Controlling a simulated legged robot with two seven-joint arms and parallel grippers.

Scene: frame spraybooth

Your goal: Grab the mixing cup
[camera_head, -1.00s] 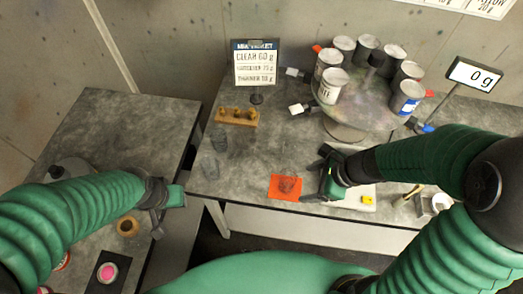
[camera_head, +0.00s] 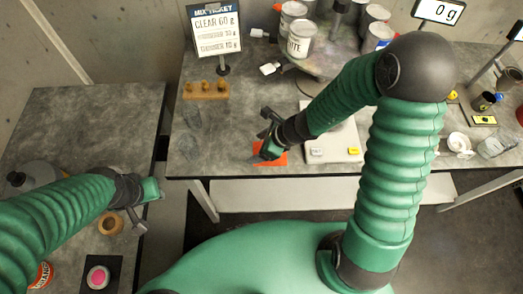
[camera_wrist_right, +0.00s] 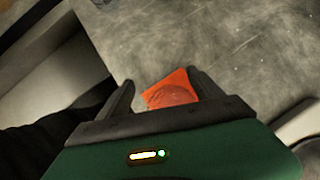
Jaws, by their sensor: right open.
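No cup is clearly identifiable as the mixing cup. Two faint, see-through, cup-like shapes (camera_head: 190,147) are on the left part of the grey bench, and I cannot tell exactly what they are. A small white cup-like container (camera_head: 459,143) is at the far right. My right gripper (camera_head: 264,142) is low over an orange cloth (camera_head: 281,159) near the bench's front edge, right of the see-through shapes. In the right wrist view my right gripper (camera_wrist_right: 162,90) is open and empty, with the cloth (camera_wrist_right: 172,91) showing between its fingers. My left gripper (camera_head: 146,200) is over the left table, its jaws unclear.
A white scale (camera_head: 342,143) lies right of my right gripper. Paint cans (camera_head: 300,38) stand on a turntable behind. A wooden block with pegs (camera_head: 206,92) and a mix ticket sign (camera_head: 214,30) are at the back left. A gap separates the left table (camera_head: 90,115) from the bench.

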